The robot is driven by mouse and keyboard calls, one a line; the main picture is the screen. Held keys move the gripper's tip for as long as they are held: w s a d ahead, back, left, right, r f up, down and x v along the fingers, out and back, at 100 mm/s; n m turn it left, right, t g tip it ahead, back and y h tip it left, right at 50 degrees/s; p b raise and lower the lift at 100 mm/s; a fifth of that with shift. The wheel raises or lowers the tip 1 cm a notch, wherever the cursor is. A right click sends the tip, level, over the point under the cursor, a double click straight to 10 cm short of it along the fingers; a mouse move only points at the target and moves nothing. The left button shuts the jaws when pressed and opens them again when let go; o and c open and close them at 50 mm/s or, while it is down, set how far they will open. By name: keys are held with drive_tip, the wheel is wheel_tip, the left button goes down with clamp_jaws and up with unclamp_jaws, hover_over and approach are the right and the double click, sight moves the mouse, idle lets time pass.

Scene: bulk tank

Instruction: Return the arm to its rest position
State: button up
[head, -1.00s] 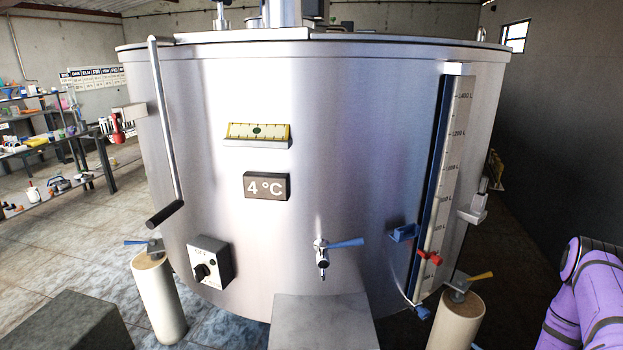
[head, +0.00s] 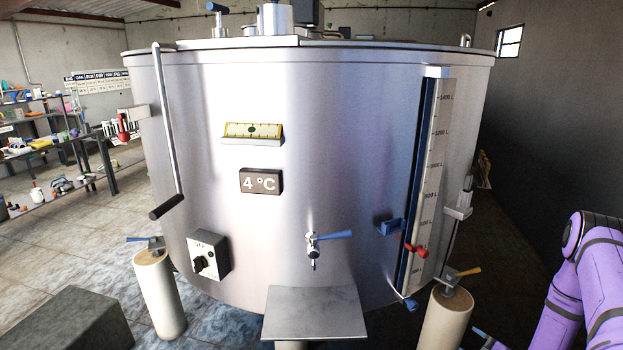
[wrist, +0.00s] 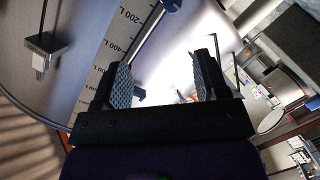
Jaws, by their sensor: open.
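My purple arm (head: 590,275) stands at the right edge of the head view, folded beside the tank. My gripper is outside the head view. In the wrist view my gripper (wrist: 163,85) shows two black, ridged fingers spread apart with nothing between them. The steel bulk tank (head: 320,110) fills the middle of the head view. In the wrist view its wall and the level scale (wrist: 112,60) lie beyond and left of the fingers, apart from them as far as I can tell.
The tank front carries a tap with a blue lever (head: 318,240), a steel shelf (head: 315,312), a rotary switch (head: 208,255), a red clamp (head: 416,250) on the sight gauge and a long handle (head: 168,130). Pale legs (head: 445,320) stand below. Shelving (head: 45,150) is far left.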

drive_tip(key=w+d+r+g+h, duration=0.1)
drive_tip(key=w+r, duration=0.3)
drive_tip(key=r, duration=0.3)
drive_tip(key=w+r+m+g+h, duration=0.1)
drive_tip(key=w+r+h, duration=0.15)
drive_tip(key=r, duration=0.45)
drive_tip(key=w+d+r+g+h, duration=0.1)
drive_tip(key=w+r, duration=0.3)
drive_tip(key=r, duration=0.4)
drive_tip(key=s+a+r+m+g+h, duration=0.1)
drive_tip(key=a+r+m, duration=0.15)
drive_tip(key=r, duration=0.65)
drive_tip(key=s+a+r+m+g+h, duration=0.1)
drive_tip(key=s+a+r+m+h, duration=0.15)
drive_tip(key=r, duration=0.75)
drive_tip(key=s+a+r+m+g, duration=0.1)
drive_tip(key=s+a+r+m, duration=0.1)
drive_tip(key=s+a+r, duration=0.35)
drive_tip(key=s+a+r+m+g, duration=0.1)
drive_tip(key=s+a+r+m, duration=0.15)
drive_tip(key=s+r, duration=0.45)
drive_tip(key=s+a+r+m+g+y, duration=0.1)
drive_tip(key=s+a, duration=0.4)
drive_tip(key=s, duration=0.6)
drive_tip(key=s+a+r+m+g+y, duration=0.1)
drive_tip(key=s+a+r, duration=0.3)
drive_tip(key=s, duration=0.7)
drive_tip(key=shift+s+a+r+m+g, duration=0.25)
drive_tip(key=shift+a+m+g, duration=0.15)
drive_tip(key=shift+a+m, duration=0.2)
